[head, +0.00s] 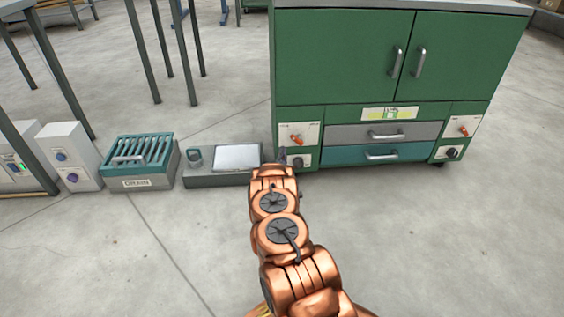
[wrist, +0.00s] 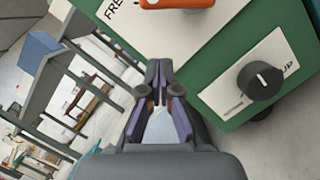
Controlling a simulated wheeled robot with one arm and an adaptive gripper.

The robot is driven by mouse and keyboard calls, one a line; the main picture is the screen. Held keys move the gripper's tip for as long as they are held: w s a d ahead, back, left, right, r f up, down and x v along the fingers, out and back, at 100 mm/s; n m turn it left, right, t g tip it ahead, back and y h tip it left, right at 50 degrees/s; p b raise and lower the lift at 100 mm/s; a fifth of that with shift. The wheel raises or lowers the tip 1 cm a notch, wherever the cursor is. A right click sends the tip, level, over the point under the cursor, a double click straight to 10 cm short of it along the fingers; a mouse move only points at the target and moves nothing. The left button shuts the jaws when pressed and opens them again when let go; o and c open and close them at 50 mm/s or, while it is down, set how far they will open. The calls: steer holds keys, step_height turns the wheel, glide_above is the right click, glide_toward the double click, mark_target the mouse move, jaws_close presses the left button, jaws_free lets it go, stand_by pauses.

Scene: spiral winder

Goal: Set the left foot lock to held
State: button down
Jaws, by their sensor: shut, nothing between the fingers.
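The green cabinet (head: 345,60) stands at the back right, with a left and a right plate at its lower corners. The left plate carries an orange lever (head: 296,141) and a black knob (head: 298,161). In the wrist view the orange lever (wrist: 178,3) is cut off at the top edge, beside lettering reading "FRE", the rest hidden. The black knob (wrist: 262,80) is at right, its white pointer line toward the upper left. My gripper (wrist: 159,72) is shut and empty, apart from both controls. In the head view its tip is near the left plate.
A matching right plate has a red lever (head: 463,131) and a knob (head: 452,153). Grey and teal drawers (head: 385,153) lie between. A low grey box (head: 225,180) and a crate marked "DRAIN" (head: 150,183) stand left. Floor in front is clear.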

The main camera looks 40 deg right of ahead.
mark_target(297, 140)
steer(key=shift+s+d+r+b, duration=0.3)
steer(key=shift+d+r+b, duration=0.25)
steer(key=shift+d+r, duration=0.2)
steer(key=shift+s+d+r+b, duration=0.3)
steer(key=shift+d+r+b, duration=0.25)
steer(key=shift+d+r, duration=0.15)
steer(key=shift+a+r, duration=0.1)
steer(key=shift+r, duration=0.05)
